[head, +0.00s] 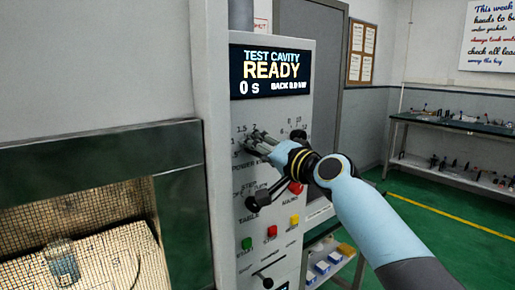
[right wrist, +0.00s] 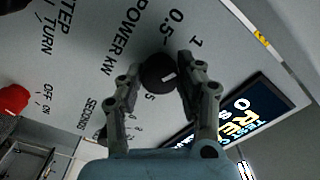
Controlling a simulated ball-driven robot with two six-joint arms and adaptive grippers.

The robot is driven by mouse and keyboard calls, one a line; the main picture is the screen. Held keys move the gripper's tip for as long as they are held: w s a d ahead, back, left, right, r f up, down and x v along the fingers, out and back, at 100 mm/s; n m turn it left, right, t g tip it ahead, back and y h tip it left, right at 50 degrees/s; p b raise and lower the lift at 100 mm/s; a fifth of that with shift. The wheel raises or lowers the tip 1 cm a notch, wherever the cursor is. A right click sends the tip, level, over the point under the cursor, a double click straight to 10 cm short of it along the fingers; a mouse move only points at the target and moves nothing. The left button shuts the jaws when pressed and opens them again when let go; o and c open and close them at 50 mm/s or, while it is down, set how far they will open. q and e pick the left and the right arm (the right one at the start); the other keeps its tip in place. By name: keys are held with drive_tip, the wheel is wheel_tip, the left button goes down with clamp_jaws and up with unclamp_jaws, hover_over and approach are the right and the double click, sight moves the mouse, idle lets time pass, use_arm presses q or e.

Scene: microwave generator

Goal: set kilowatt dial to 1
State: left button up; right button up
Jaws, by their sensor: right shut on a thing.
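The kilowatt dial (right wrist: 156,72) is a round black knob with a white mark, beside the "POWER KW" lettering. My right gripper (right wrist: 158,76) has a finger on each side of the dial and is shut on it. In the right wrist view the white mark sits on the dial's right side, and the finger there hides the scale beyond it. The figures 0.5, 1 and 5 show around the dial. In the head view my right gripper (head: 255,146) covers most of the dial. My left gripper is not in view.
The panel's display (head: 271,73) reads "TEST CAVITY READY", 0 s. Below my gripper are a black lever knob (head: 253,203), a red button (head: 295,188) and green, red and yellow buttons. A lit cavity with a glass (head: 62,262) is at the left.

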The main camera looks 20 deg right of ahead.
drive_tip(key=o, duration=1.1)
drive_tip(key=shift+o, duration=0.2)
drive_tip(key=v, duration=1.2)
